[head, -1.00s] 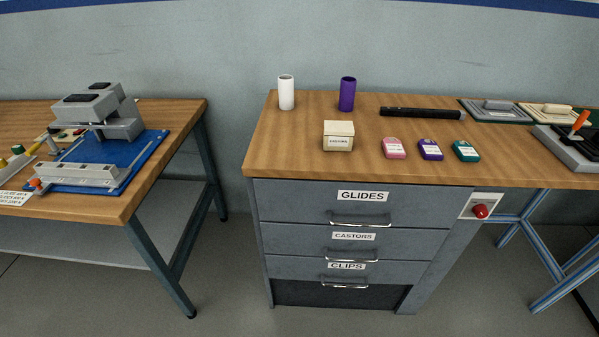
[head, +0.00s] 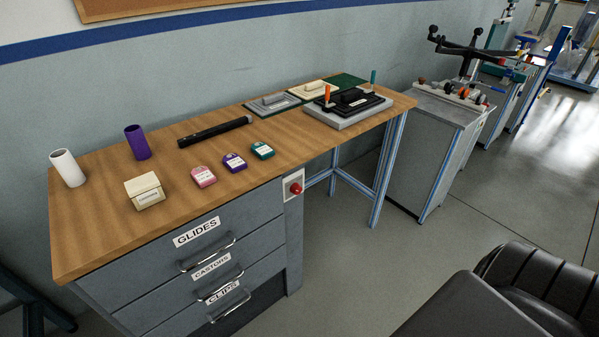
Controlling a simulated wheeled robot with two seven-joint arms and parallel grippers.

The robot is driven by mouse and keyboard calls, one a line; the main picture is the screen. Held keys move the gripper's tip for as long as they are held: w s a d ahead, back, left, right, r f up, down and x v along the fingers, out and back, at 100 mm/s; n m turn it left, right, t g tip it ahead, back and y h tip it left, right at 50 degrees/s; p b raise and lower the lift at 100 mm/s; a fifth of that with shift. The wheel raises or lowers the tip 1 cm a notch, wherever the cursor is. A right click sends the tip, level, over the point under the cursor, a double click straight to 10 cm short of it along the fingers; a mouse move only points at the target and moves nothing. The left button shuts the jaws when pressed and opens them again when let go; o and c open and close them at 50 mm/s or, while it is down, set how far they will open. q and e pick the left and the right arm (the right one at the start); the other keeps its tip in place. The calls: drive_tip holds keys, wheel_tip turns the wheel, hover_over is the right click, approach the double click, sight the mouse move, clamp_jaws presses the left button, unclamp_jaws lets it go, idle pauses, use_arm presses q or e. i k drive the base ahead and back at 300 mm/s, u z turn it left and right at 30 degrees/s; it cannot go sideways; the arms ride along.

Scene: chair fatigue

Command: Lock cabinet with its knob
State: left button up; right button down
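The grey cabinet (head: 262,207) stands under the left part of a wooden workbench. It has drawers labelled GLIDES (head: 197,231), CASTORS (head: 211,267) and CLIPS (head: 222,292), each with a metal bar handle. The drawers look closed. A red knob (head: 296,189) sits on a pale plate (head: 289,181) at the cabinet's upper right, below the benchtop edge. Whether the knob is turned cannot be told. Neither gripper is in view.
The benchtop (head: 97,225) holds a white cylinder (head: 67,168), purple cylinder (head: 137,142), cream box (head: 145,191), black bar (head: 215,131), several small coloured packs and a fixture (head: 348,104). A black padded chair (head: 478,304) fills the lower right. Floor (head: 345,265) is open before the knob.

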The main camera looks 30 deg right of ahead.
sight(295, 188)
drive_tip(key=z, duration=1.25)
drive_tip(key=k, duration=0.3)
drive_tip(key=z, duration=1.05)
drive_tip(key=k, duration=1.05)
drive_tip(key=z, duration=0.9)
drive_tip(key=i, duration=2.85)
drive_tip(key=u, duration=1.75)
drive_tip(key=i, duration=1)
drive_tip(key=u, duration=1)
